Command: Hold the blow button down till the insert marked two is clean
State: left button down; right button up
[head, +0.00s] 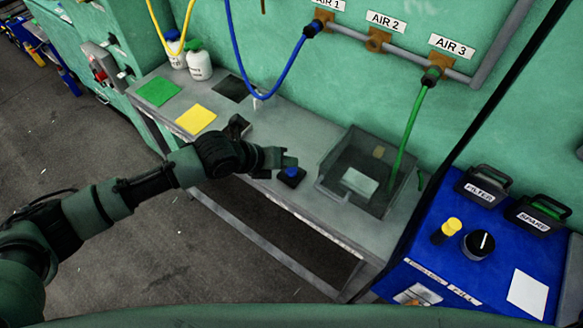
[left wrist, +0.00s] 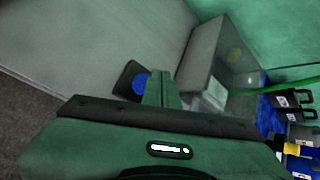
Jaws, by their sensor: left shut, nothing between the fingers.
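The blow button looks to be the blue button (head: 291,172) on a small black box near the bench's front edge; it also shows in the left wrist view (left wrist: 140,84). My left gripper (head: 284,160) is shut and empty, its fingertips right beside the button; I cannot tell whether they touch or press it. A clear-walled box (head: 335,187) stands to the right of the button. In it lie a pale flat piece (head: 359,182) and a small tan piece (head: 379,152). No mark two is readable, so I cannot tell the insert or its cleanness. My right gripper is not in view.
The grey bench (head: 308,134) carries green (head: 158,91) and yellow (head: 196,119) mats and white bottles (head: 199,64). A green hose (head: 411,128) hangs from AIR 3 into the box; a blue hose (head: 287,75) loops behind. A blue console (head: 475,255) stands at right.

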aim_at(289, 172)
pick_arm(q)
jog(key=shift+r+p, duration=1.85)
jog(key=shift+r, duration=0.65)
